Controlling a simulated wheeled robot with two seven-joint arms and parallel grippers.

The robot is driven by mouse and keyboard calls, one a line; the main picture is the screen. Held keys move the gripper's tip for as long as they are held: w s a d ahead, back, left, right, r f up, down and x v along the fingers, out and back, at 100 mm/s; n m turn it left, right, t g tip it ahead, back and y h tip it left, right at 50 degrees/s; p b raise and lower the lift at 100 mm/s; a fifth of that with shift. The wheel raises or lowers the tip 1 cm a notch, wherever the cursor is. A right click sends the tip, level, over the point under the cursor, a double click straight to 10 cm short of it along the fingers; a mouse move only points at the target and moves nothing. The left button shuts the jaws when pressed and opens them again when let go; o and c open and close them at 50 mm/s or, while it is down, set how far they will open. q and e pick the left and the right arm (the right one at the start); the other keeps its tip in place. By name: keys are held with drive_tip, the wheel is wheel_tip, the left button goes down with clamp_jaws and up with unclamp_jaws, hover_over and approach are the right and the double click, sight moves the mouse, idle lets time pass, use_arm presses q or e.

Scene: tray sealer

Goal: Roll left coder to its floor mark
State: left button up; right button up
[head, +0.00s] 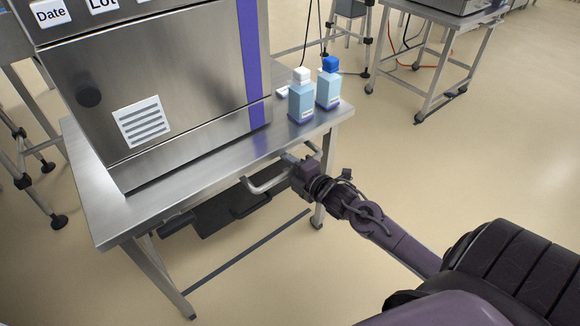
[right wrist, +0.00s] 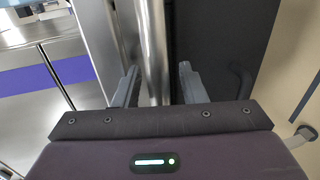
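The coder (head: 190,75) is a steel machine with a purple stripe and "Date" and "Lot" labels. It stands on a steel stand (head: 97,190) in the head view. A bent bar handle (head: 268,184) sticks out from the stand's near edge. My right gripper (head: 290,166) is at the right end of this handle. In the right wrist view its two fingers (right wrist: 157,88) stand either side of a steel bar (right wrist: 154,45), open, with gaps showing. My left gripper is not in view. I cannot make out a floor mark.
Two bottles with white (head: 301,95) and blue (head: 328,83) caps stand on the stand's right end. A dark box (head: 222,212) hangs under the top. Another steel table (head: 440,22) stands at the back right. Open floor (head: 480,150) lies to the right.

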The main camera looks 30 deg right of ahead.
clamp_jaws()
